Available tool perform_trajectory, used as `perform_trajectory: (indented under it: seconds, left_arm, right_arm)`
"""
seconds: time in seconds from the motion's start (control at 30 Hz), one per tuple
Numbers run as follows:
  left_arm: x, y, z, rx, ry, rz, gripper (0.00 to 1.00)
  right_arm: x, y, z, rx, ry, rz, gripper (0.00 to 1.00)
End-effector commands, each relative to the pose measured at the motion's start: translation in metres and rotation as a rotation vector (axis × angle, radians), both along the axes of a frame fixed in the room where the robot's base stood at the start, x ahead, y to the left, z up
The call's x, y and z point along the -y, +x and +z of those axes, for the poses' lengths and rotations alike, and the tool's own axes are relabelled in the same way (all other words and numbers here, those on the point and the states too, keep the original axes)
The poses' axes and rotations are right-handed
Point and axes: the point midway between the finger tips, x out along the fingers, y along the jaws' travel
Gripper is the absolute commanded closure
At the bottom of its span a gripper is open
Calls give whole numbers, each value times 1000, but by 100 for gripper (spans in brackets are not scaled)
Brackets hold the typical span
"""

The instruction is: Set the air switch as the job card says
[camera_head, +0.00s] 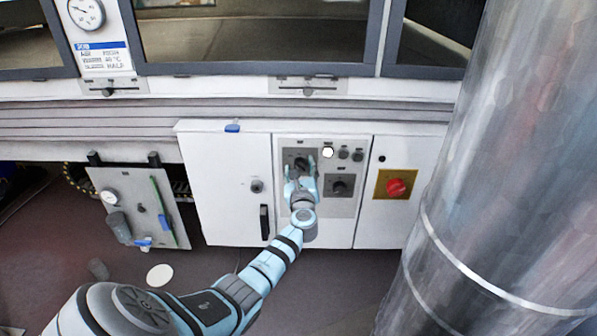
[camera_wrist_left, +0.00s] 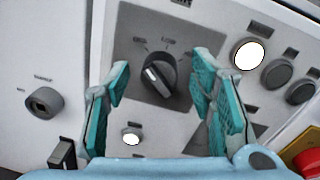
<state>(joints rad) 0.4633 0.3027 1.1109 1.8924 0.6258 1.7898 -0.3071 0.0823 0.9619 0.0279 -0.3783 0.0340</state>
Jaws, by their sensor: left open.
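The job card (camera_head: 103,60) is at the upper left in the head view, with a blue header. One line starts with AIR; the word after it is too blurred to read surely. A dark rotary switch (camera_wrist_left: 160,75) sits on a grey plate with small labels above it, one reading LOW. A pale mark on its knob slants toward the upper left. The switch also shows in the head view (camera_head: 301,163). My left gripper (camera_wrist_left: 163,82) is open, with one teal finger on each side of the knob, seemingly apart from it. My right gripper is not in view.
A second dark knob (camera_head: 340,186) is to the lower right of the switch. A lit white button (camera_head: 328,152) and dark buttons are to the right. A red emergency button (camera_head: 396,187) is farther right. A large metal pipe (camera_head: 500,170) fills the right side.

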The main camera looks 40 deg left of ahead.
Motion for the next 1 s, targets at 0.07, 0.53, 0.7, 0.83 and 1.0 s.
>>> perform_trajectory:
  seconds: [0.07, 0.53, 0.7, 0.83, 1.0]
  left_arm:
    - [0, 0, 1, 0, 0, 0, 50]
    - [2, 0, 1, -1, 2, -1, 98]
    - [1, 0, 1, -15, 18, -2, 98]
    - [1, 0, 2, -43, 52, -2, 98]
    - [1, 0, 2, -108, 129, -1, 98]
  right_arm:
    - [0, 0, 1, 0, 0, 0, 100]
    - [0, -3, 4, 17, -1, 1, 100]
    - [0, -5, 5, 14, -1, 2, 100]
    - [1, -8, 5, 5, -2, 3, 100]
    - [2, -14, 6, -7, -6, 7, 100]
